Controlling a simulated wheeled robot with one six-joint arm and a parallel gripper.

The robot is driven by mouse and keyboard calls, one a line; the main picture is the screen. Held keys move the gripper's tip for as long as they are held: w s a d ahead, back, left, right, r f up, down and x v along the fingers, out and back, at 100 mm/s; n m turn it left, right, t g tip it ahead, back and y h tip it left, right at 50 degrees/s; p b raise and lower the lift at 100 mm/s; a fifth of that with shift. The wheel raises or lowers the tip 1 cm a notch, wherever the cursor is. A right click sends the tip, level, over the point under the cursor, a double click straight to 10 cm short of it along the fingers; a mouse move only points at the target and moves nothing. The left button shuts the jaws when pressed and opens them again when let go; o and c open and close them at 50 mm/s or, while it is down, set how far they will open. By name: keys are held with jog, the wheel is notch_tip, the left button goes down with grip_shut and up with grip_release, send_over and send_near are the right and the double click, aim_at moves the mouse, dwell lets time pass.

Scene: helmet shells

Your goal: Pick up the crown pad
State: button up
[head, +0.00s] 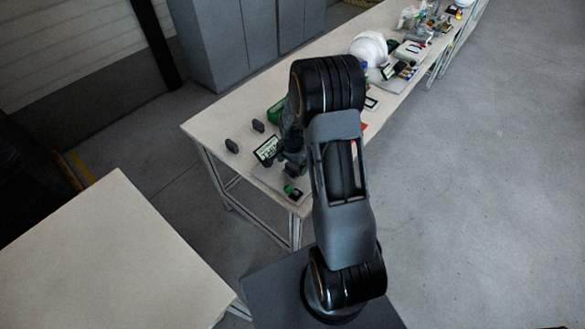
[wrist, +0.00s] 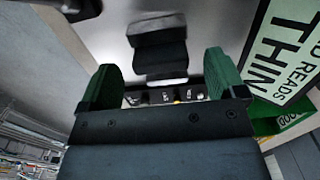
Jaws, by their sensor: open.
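My gripper (wrist: 161,66) is open in the wrist view, with one green-lined finger on each side. A dark block (wrist: 160,52), which looks like a pad, lies beyond the gap between the fingers on a pale grey surface. I cannot tell for certain that it is the crown pad, nor how far it is from the fingers. In the head view my arm hides most of the area around the gripper. Two dark upright pads (head: 232,146) and (head: 258,126) stand apart on the left end of the workbench (head: 205,125).
A sign with large lettering (wrist: 285,50) stands close to the right finger; the green bin (wrist: 292,124) is below it. A white helmet shell (head: 368,47) and several small items lie further along the bench. An empty table (head: 105,255) stands at lower left.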

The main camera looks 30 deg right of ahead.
jog(key=shift+f, duration=0.8)
jog(key=c, duration=1.1)
jog(key=shift+o, duration=0.2)
